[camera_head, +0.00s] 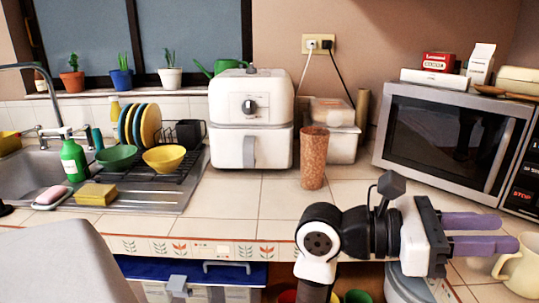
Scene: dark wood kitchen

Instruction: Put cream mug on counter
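The cream mug (523,268) is at the lower right edge of the head view, partly cut off by the frame, with its handle towards the left. It appears upright at the tiled counter (255,198); its base is hard to make out. My gripper (510,233) has two purple fingers pointing right, with a gap between them. The fingers are open and nothing shows between them. Their tips are close to the mug's upper left side; whether they touch it I cannot tell.
A microwave (450,135) stands behind my gripper. A brown tumbler (313,160), white air fryer (251,120) and food containers (334,140) stand along the counter. A dish rack (190,165) and sink (28,163) are at the left. The tiles before the air fryer are clear.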

